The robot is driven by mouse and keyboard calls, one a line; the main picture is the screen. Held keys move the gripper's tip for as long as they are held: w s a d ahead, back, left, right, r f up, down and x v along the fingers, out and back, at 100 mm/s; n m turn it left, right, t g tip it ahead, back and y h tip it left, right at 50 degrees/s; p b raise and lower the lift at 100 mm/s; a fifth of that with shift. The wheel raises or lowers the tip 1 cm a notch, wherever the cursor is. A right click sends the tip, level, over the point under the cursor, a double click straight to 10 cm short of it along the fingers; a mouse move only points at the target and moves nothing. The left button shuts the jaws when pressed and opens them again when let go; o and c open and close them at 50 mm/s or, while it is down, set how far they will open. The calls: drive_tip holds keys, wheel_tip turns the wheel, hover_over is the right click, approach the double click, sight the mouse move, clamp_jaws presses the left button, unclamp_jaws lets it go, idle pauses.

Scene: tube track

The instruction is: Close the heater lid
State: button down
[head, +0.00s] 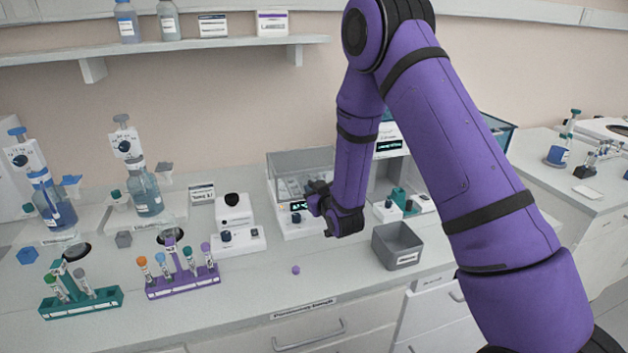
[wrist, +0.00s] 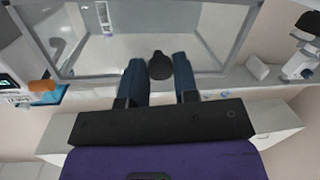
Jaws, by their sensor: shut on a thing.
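The heater (head: 300,226) is a white bench unit with a small lit display, at the middle back of the counter. Its clear grey-framed lid (head: 300,160) shows above it and looks raised; I cannot tell its exact angle. In the wrist view the lid's pane (wrist: 110,50) fills the upper middle, with a dark round knob (wrist: 160,66) at its near edge. My gripper (wrist: 159,60) has its two blue-grey fingers on either side of this knob and is shut on it. In the head view my gripper (head: 316,198) is at the heater's right front, and my arm hides part of the heater.
A grey open bin (head: 397,245) stands right of the heater. A white device with a black knob (head: 235,222) stands left. A purple tube rack (head: 183,283) and a teal rack (head: 82,303) are at the front left. A small purple cap (head: 296,269) lies on the counter.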

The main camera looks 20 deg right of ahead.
drive_tip(key=shift+s+f, duration=0.15)
drive_tip(key=shift+f, duration=0.45)
drive_tip(key=shift+a+f, duration=0.1)
drive_tip(key=c, duration=0.9)
unclamp_jaws()
drive_tip(key=shift+r, duration=0.2)
drive_tip(key=s+d+r, duration=0.1)
drive_tip(key=s, duration=0.9)
drive_tip(key=shift+s, duration=0.25)
drive_tip(key=shift+d, duration=0.1)
